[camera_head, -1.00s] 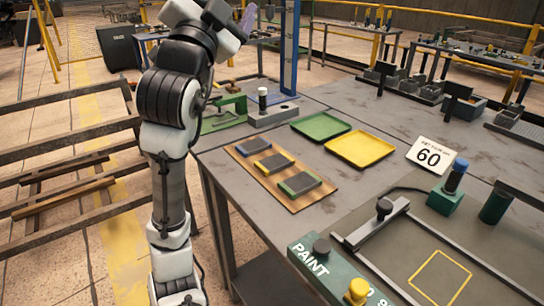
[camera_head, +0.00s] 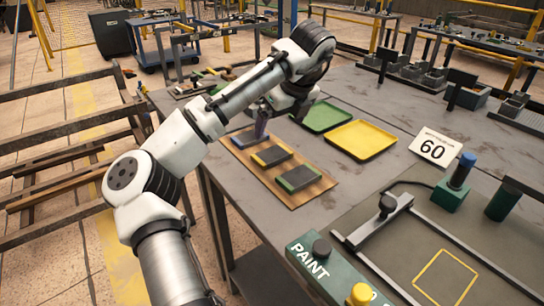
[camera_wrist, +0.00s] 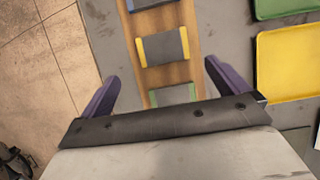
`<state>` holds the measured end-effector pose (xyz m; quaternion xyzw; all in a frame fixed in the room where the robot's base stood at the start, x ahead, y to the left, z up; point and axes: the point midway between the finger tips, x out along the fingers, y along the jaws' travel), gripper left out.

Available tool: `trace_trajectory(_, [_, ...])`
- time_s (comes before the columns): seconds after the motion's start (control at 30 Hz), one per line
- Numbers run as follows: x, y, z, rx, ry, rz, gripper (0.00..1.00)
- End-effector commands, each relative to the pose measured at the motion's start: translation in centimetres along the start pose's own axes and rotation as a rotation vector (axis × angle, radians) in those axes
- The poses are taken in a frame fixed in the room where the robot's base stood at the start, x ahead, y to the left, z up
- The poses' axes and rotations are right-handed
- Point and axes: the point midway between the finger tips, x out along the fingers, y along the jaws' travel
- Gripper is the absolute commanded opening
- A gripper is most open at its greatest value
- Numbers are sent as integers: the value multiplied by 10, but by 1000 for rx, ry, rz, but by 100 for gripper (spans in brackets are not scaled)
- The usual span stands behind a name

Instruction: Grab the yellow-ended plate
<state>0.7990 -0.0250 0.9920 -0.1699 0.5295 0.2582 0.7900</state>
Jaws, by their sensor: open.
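The yellow-ended plate (camera_head: 272,156) is a dark grey block with yellow ends. It lies in the middle of a tan board (camera_head: 310,193), between a blue-ended plate (camera_head: 243,138) and a green-ended plate (camera_head: 299,178). My gripper (camera_head: 262,128) is above the board's far end, its purple fingers partly hidden by the arm. In the wrist view my gripper (camera_wrist: 161,72) is open and empty, its fingers apart on either side of the board. The yellow-ended plate (camera_wrist: 163,46) shows centred just beyond the fingertips, not touched.
A green tray (camera_head: 322,117) and a yellow tray (camera_head: 360,141) lie right of the board. A sign reading 60 (camera_head: 436,147) and a green paint station (camera_head: 325,268) are further right. Bare tabletop surrounds the board's right side.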

Motion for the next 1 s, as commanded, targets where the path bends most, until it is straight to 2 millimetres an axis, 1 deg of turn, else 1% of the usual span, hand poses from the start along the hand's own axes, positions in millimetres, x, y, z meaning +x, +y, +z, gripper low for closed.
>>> trace_trajectory(0.03, [11, 1, 0, -2, 2, 2, 100])
trace_trajectory(0.1, [25, 1, 0, -2, 1, 1, 100])
trace_trajectory(0.2, [40, 0, 0, -2, -1, -1, 100])
trace_trajectory(0.3, [50, 0, 0, -1, -1, -2, 100])
trace_trajectory(0.47, [60, -1, -2, -1, -1, -3, 100])
trace_trajectory(0.63, [84, -3, -9, 0, -1, -2, 100])
trace_trajectory(0.7, [94, -3, -10, -2, -1, -3, 100])
trace_trajectory(0.83, [105, -3, -10, -2, -1, -4, 100])
trace_trajectory(1.0, [106, -4, -10, -2, -1, -5, 100])
